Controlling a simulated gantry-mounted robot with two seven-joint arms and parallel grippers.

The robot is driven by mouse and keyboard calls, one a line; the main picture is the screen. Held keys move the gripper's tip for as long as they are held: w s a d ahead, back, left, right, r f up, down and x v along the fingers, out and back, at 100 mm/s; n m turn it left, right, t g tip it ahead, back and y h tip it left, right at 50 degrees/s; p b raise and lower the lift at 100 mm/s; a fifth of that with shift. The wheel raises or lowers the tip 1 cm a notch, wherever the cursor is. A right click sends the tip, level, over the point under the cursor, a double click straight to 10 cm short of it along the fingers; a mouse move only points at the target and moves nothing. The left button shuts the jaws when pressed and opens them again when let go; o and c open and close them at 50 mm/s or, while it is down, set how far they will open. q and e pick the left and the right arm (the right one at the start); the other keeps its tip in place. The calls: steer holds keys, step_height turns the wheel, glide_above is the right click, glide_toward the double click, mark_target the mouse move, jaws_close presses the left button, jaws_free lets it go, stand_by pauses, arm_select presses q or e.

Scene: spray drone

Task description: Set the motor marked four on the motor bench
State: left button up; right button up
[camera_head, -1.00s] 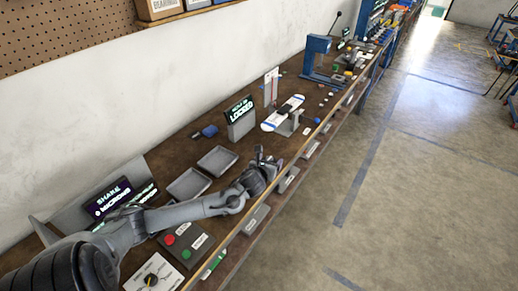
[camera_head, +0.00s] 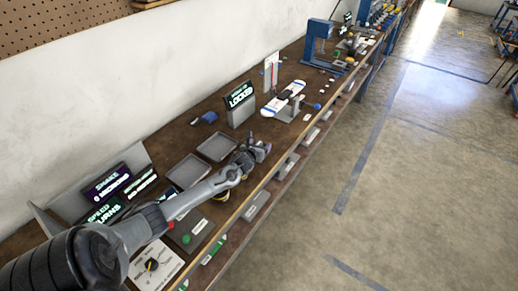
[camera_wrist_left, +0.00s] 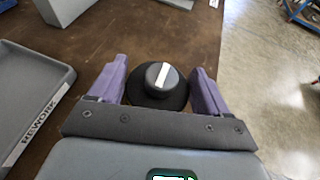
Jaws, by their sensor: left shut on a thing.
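In the left wrist view the purple fingers of my left gripper (camera_wrist_left: 160,88) are shut on a round black motor (camera_wrist_left: 150,97). In the head view my left gripper (camera_head: 262,146) is over the front part of the brown workbench, right of two grey trays; the motor is too small to make out there. I cannot tell for certain which fixture is the motor bench. Lit displays reading SHAKE (camera_head: 107,183) and SPEED (camera_head: 104,211) stand at the left. My right gripper is not in view.
A grey REWORK tray (camera_wrist_left: 22,98) lies left of my gripper. Farther along stand a LOCKED display (camera_head: 239,95), a white-and-blue board on a grey stand (camera_head: 287,113) and a blue frame (camera_head: 318,35). A dial panel (camera_head: 153,264) is at the near left.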

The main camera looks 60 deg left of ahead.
arm_select(q)
steer(key=shift+f, duration=0.5)
steer(key=o, duration=1)
steer(key=shift+f, duration=0.25)
steer(key=o, duration=0.4)
steer(key=shift+o, duration=0.2)
steer(key=shift+r, duration=0.15)
